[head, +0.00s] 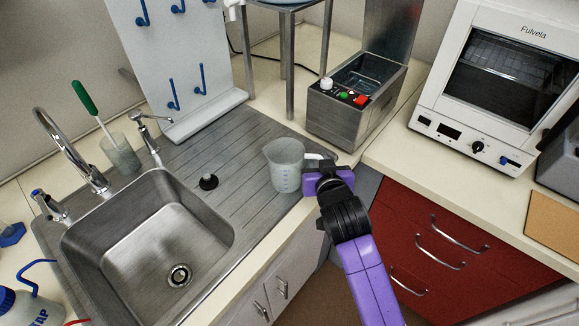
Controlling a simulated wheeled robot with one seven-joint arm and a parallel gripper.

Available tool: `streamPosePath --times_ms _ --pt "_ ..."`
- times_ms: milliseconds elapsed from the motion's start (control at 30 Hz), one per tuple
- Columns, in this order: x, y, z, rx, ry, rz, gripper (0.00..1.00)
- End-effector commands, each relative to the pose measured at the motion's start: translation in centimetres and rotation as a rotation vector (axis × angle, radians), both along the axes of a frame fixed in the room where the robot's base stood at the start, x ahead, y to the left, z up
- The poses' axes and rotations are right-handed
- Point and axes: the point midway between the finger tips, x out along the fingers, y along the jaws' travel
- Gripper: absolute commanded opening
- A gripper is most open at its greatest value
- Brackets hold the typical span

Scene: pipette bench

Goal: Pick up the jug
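The jug (283,168) is a translucent pale grey measuring jug with faint marks on its side. It appears upright at the right end of the ribbed steel draining board (222,165), near the front edge. Its pale handle (319,157) points right, towards my gripper. My gripper (319,176) is purple, at the end of my purple and black arm, close to the jug's right side by the handle. Its fingers are too small and hidden to show whether they are open or shut, or whether they touch the handle.
A steel sink (150,238) with taps lies left. A beaker (120,153) holding a green-handled brush stands behind it. A black plug (208,182) sits on the draining board. A water bath (352,100) and a stand leg (289,65) are behind the jug. A white oven (485,130) stands right.

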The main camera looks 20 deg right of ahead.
Motion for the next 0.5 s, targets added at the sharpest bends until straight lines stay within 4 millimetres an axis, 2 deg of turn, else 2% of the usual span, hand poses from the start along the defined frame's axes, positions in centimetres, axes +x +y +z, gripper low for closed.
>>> streamPosePath --times_ms 33,100,500 --pt "-0.01 0.0 0.0 0.0 0.0 0.0 0.14" --pt "-0.02 0.0 0.01 0.0 0.0 0.0 0.0" --pt "-0.02 0.0 0.02 0.0 0.0 0.0 0.0"
